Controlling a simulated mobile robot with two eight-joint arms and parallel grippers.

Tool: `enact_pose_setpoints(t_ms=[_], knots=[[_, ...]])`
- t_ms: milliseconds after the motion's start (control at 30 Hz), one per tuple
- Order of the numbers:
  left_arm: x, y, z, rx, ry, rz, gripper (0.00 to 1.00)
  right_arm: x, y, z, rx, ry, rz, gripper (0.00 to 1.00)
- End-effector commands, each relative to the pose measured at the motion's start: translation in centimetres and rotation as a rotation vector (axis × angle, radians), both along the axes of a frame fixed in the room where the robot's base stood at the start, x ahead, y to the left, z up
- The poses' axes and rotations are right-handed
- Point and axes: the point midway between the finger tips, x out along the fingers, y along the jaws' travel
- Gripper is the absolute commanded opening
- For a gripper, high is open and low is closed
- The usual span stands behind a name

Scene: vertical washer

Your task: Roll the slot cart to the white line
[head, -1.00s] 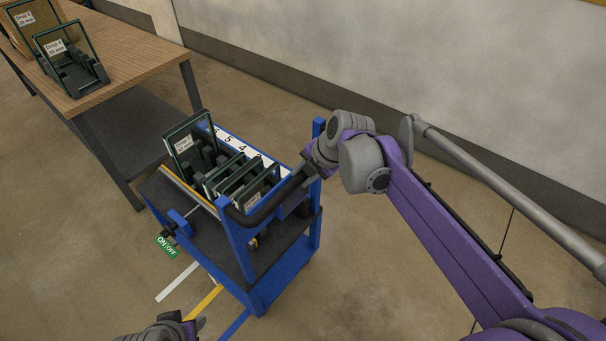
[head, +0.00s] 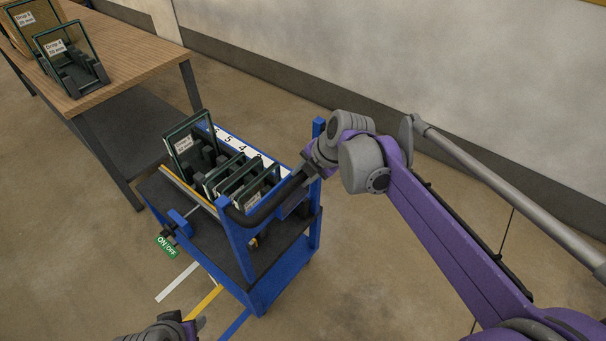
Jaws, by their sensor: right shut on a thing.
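The blue slot cart (head: 240,262) stands on the floor left of centre, with several dark-framed glass panels (head: 243,183) upright in its numbered top slots. A black push handle (head: 270,205) runs along its near right side. My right gripper (head: 306,178) is shut on the handle at its far end; its fingertips are mostly hidden. My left gripper (head: 195,325) is low at the bottom edge, partly out of frame, apart from the cart; its jaws cannot be made out. The white line (head: 177,282) lies on the floor at the cart's near left.
A yellow line (head: 208,300) and a blue line (head: 235,325) lie beside the white one. A wooden table (head: 130,62) with framed panels stands close behind the cart's left. A wall (head: 400,70) runs along the back. The floor at lower left is clear.

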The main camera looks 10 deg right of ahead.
Motion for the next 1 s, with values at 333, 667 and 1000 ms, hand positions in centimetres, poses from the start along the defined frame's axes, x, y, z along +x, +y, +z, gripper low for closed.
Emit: enact_pose_setpoints(t_ms=[333,667,1000], knots=[[0.0,0.0,0.2,0.000,-0.001,0.000,0.50,1.2,1.0,0.1,0.003,0.000,0.001,0.00],[0.1,0.0,0.4,0.000,-0.002,0.000,0.50,2.5,2.0,0.0,0.000,0.000,0.001,0.00],[0.1,0.0,0.7,0.000,-0.002,0.000,0.50,3.9,3.0,0.1,0.001,-0.002,0.001,0.00]])
